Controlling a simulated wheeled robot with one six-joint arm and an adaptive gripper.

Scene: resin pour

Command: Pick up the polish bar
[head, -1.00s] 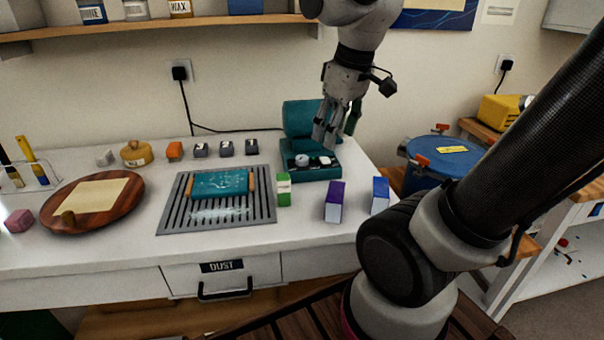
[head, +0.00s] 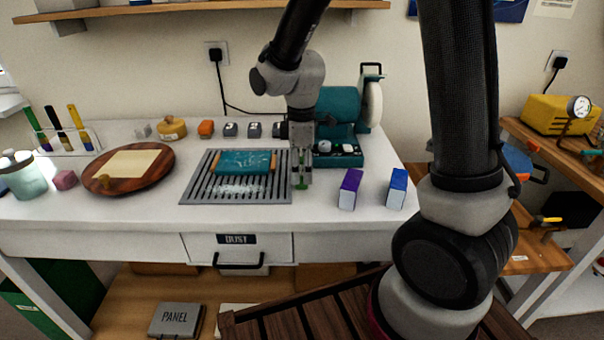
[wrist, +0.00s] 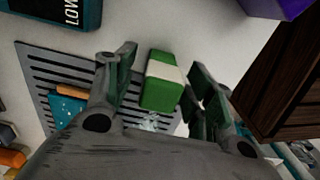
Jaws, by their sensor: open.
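A green block with a pale sleeve (wrist: 160,93), which looks like the polish bar, stands on the white bench beside the slotted grey mat. In the wrist view my gripper (wrist: 165,68) is open, with one finger on each side of the block and gaps showing. In the head view my gripper (head: 302,172) points down over the block and hides most of it, leaving a little green (head: 301,186).
A purple box (head: 349,190) and a blue box (head: 397,188) stand to the right. The slotted mat (head: 235,196) with a teal board (head: 243,162) is left. A teal machine (head: 337,108) stands close behind. A round wooden board (head: 97,183) lies farther left.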

